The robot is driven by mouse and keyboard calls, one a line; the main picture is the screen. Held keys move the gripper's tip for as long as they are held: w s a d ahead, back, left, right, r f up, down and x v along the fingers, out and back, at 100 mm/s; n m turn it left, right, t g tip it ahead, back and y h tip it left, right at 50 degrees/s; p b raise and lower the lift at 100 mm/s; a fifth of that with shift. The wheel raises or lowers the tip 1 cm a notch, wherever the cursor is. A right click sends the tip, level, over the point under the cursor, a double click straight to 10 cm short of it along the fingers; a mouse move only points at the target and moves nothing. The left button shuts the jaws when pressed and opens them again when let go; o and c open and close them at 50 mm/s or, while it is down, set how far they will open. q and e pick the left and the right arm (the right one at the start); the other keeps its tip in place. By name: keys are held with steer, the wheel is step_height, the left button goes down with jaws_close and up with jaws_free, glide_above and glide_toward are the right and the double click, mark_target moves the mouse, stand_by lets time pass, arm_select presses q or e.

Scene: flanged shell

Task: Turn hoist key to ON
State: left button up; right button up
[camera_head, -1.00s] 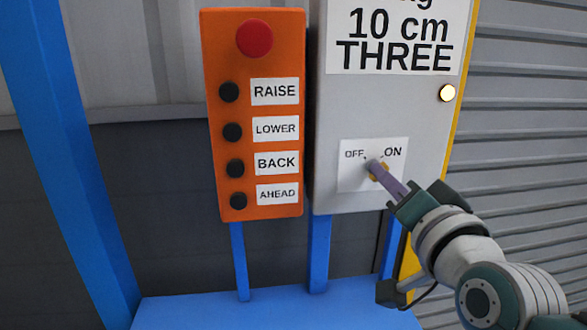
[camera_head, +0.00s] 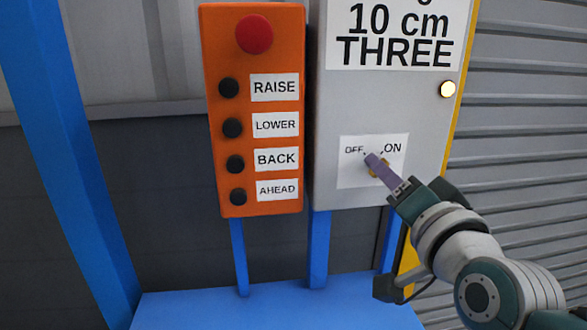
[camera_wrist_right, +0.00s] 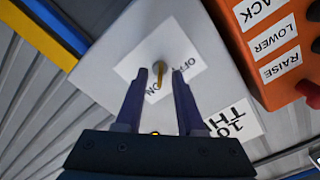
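The small brass hoist key (camera_head: 379,172) sits in a white plate (camera_head: 352,177) marked OFF on the left and ON on the right, low on the grey box. In the right wrist view the key (camera_wrist_right: 160,76) lies between the fingertips of the open right gripper (camera_wrist_right: 161,76), with a gap on both sides. I cannot tell which mark the key points to. My left gripper is not in view.
An orange pendant (camera_head: 213,150) with a red button (camera_head: 254,34) and several black buttons stands close left of the grey box (camera_head: 330,110). Blue posts (camera_head: 320,250) stand below.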

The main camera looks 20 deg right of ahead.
steer(key=v, duration=1)
steer(key=shift+b, duration=0.4)
steer(key=s+a+f+n+g+y, duration=0.45)
steer(key=a+f+n+g, duration=0.25)
steer(key=n, duration=0.2)
steer(key=s+f+n+g, duration=0.2)
steer(key=s+g, duration=0.1)
steer(key=s, duration=0.3)
steer(key=s+f+n+g, duration=0.2)
steer(key=s+n+g, duration=0.15)
steer(key=s, duration=0.25)
step_height(320, 180, up, 37)
steer(key=p, duration=3.6)
steer(key=shift+a+f+m, duration=0.15)
steer(key=shift+f+m, duration=0.05)
steer(key=shift+m, duration=0.15)
